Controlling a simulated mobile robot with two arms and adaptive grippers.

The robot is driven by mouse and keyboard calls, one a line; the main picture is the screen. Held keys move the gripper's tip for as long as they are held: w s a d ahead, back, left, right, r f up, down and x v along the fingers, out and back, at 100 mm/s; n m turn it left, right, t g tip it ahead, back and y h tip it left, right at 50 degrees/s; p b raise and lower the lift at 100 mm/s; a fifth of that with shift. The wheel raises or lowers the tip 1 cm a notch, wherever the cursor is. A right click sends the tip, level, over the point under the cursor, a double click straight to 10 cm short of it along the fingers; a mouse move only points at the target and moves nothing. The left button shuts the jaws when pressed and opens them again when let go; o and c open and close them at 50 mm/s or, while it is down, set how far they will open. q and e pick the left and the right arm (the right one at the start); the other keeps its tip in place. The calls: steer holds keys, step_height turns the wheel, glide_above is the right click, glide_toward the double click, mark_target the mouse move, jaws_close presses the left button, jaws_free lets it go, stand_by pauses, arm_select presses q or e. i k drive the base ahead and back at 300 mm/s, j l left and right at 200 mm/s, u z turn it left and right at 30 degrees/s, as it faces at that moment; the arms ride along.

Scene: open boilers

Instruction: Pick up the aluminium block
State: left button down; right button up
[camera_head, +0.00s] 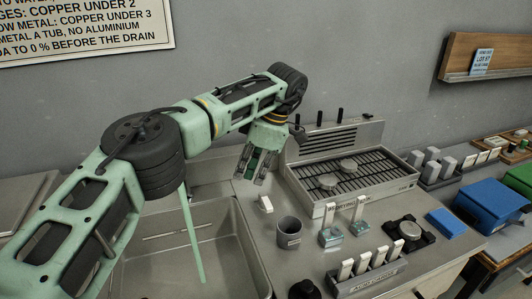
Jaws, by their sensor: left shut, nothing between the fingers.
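My left gripper (250,177) hangs from the mint-green arm, pointing down over the back left of the grey bench, left of the drying rack (360,190). Its fingers are shut and hold nothing that I can see. A small pale block (265,204) lies on the bench below and a little right of the fingertips, apart from them. Several grey metal-looking blocks (432,168) stand in a dark holder to the right of the rack. I cannot tell which block is aluminium. My right gripper is not in view.
A steel sink basin (185,240) lies left of the bench. A grey cup (289,232), glass jars (330,236), a holder of white-topped pieces (370,272) and a dark round device (406,232) crowd the front.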

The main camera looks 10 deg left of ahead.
mark_target(328, 236)
steer(key=k+l, duration=0.75)
steer(key=k, duration=0.1)
